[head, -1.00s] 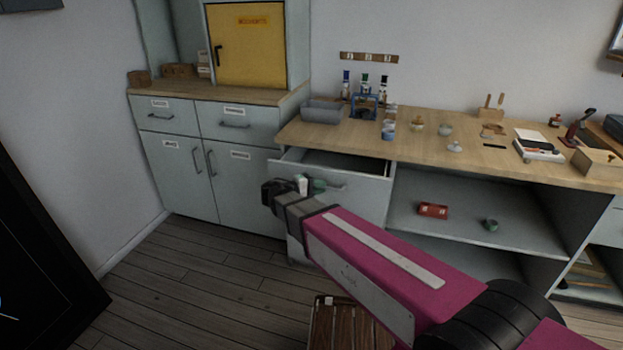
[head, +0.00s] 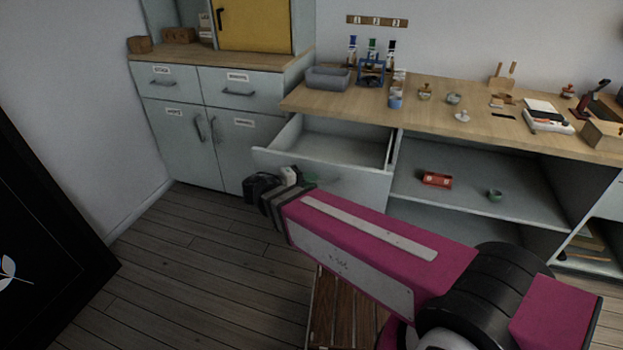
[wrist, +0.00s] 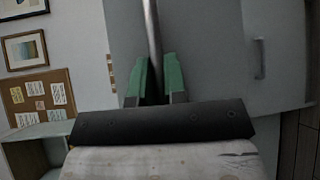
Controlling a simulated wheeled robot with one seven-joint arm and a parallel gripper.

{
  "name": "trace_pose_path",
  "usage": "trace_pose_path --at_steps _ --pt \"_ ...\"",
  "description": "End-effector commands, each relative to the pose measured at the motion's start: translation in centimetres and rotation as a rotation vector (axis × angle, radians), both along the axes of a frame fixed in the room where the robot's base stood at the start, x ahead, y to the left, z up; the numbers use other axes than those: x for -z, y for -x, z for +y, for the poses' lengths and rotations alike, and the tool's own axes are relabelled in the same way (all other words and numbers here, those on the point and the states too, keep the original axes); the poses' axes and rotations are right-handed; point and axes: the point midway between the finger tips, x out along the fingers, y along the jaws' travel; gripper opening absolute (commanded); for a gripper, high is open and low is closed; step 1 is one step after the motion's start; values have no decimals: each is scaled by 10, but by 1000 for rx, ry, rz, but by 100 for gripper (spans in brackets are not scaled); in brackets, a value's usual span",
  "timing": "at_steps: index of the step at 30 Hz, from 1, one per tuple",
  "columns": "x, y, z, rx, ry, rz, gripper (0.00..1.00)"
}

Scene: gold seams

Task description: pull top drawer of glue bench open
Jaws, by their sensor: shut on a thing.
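The glue bench has a pale wooden top (head: 440,110). Its top drawer (head: 330,150) at the left end stands well out from the bench, and its visible inside looks empty. My gripper (head: 305,183) is at the drawer's front. In the wrist view, the green fingertips of my gripper (wrist: 160,80) are shut on the drawer's metal bar handle (wrist: 153,35). The drawer front (wrist: 200,55) fills much of that view. In the head view, my arm and gripper hide part of the handle and the drawer's lower front.
A grey cabinet (head: 185,125) with drawers and doors stands left of the bench. A wooden slatted stool or crate (head: 340,310) is on the floor below my arm. Floor at left is clear.

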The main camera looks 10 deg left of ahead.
Motion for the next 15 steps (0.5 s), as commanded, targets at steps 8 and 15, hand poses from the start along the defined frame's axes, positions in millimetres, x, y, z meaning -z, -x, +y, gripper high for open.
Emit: trace_pose_path --at_steps 8,15 --pt "1 0 0 1 0 1 23" --pt "0 0 1 0 -1 1 23"
